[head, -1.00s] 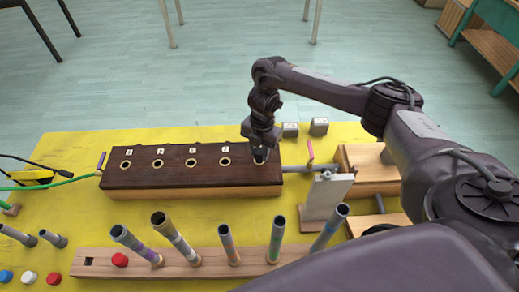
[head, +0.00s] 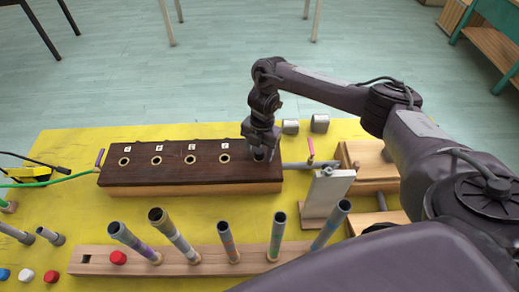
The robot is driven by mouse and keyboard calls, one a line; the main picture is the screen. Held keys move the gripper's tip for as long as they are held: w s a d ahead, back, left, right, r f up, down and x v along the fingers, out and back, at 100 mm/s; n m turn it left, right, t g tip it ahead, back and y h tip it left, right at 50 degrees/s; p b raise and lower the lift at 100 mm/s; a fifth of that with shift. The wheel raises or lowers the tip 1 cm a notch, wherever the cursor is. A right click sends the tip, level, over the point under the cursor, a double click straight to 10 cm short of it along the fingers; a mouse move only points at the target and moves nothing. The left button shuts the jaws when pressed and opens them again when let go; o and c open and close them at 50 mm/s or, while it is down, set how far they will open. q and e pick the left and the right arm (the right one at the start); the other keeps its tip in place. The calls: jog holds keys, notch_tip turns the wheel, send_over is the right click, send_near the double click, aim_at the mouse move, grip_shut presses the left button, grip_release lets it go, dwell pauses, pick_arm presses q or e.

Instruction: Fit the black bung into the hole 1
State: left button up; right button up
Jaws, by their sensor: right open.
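A long dark wooden block (head: 140,177) on a pale base lies across the yellow table, with a row of brass-rimmed holes along its top. Four holes show clearly, each with a small white label behind it; the labels are too small to read surely. My right gripper (head: 261,149) is over the right end of the block, at the rightmost hole, pointing down with its fingers apart. A small dark thing, perhaps the black bung (head: 259,154), shows between the fingertips at that hole; how deep it sits I cannot tell. My left gripper is out of view.
A wooden rack (head: 205,262) in front holds several upright tubes and a red cap (head: 118,257). Blue, white and red caps lie at the lower left. A grey upright plate (head: 326,195) and wooden blocks stand to the right. Two grey metal pieces (head: 319,123) lie behind.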

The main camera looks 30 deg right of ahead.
aim_at(261, 148)
jog(key=shift+r, duration=0.1)
jog(key=r, duration=0.2)
jog(key=r+p, duration=0.1)
jog(key=r, duration=0.4)
jog(key=shift+w+d+r, duration=0.25)
jog(key=shift+d+r, duration=0.05)
jog(key=shift+d, duration=0.1)
jog(key=shift+f, duration=0.1)
